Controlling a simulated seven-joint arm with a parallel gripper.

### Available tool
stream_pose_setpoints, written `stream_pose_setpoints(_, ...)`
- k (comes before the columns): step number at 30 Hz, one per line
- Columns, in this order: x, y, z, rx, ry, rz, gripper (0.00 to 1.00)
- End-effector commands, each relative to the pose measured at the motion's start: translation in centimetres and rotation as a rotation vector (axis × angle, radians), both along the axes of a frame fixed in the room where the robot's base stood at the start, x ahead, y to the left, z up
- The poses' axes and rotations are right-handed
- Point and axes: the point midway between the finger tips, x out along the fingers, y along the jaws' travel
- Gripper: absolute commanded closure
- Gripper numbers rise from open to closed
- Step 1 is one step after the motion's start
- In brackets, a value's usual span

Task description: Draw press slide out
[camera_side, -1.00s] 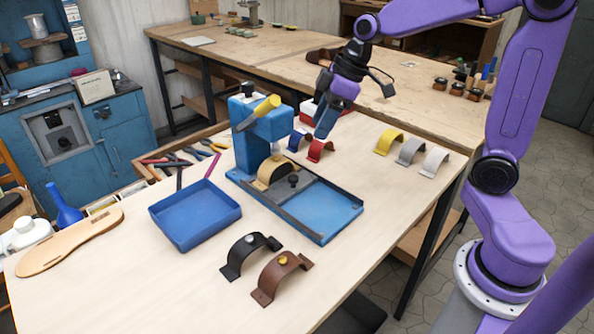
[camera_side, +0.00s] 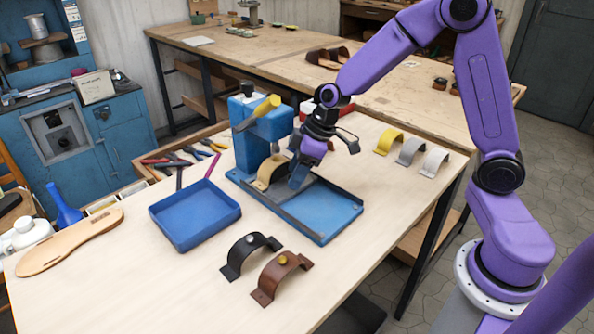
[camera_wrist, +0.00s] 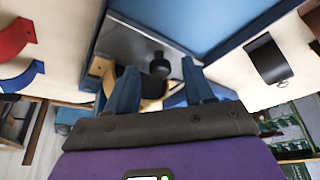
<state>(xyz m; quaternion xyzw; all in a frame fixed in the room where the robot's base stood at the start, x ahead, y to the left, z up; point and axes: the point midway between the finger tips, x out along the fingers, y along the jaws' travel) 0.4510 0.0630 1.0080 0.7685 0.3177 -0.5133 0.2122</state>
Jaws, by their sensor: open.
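The blue press (camera_side: 250,130) with a yellow-tipped lever stands on the table. Its grey slide (camera_wrist: 130,42) lies at the base under the press head and carries a tan strap (camera_side: 268,176). The slide's black knob (camera_wrist: 159,64) stands up from the plate in the wrist view; in the side view my fingers hide it. My gripper (camera_side: 298,180) points down low over the slide, beside the tan strap. In the wrist view its blue fingers are apart, with the knob showing between their tips; I cannot tell whether they touch it.
The blue rail-edged bed (camera_side: 330,213) in front of the slide is clear. An empty blue tray (camera_side: 195,215) stands to its left. Black (camera_side: 248,250) and brown straps (camera_side: 280,275) lie in front; yellow (camera_side: 388,141), grey and white straps lie at the right.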

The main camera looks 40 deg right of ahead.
Motion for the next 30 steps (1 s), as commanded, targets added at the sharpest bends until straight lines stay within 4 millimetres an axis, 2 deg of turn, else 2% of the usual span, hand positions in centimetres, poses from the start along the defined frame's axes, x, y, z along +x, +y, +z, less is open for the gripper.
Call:
stream_pose_setpoints(8, 0.0, 0.1, -0.1, 0.0, 0.0, 0.001, 0.47)
stream_pose_setpoints(9, 0.0, 0.1, -0.1, 0.0, 0.0, 0.001, 0.51)
stream_pose_setpoints(11, 0.0, 0.1, -0.1, 0.0, 0.0, 0.001, 0.7)
stream_pose_setpoints(12, 0.0, 0.1, -0.1, 0.0, 0.0, 0.001, 0.83)
stream_pose_setpoints(14, 0.0, 0.1, -0.1, 0.0, 0.0, 0.001, 1.0)
stream_pose_setpoints(19, -0.1, 0.1, -0.1, 0.0, 0.0, 0.001, 1.0)
stream_pose_setpoints(22, -0.9, 0.1, -0.1, 0.0, 0.001, 0.004, 1.0)
stream_pose_setpoints(30, -5.6, 0.2, 0.0, 0.001, 0.001, 0.006, 1.0)
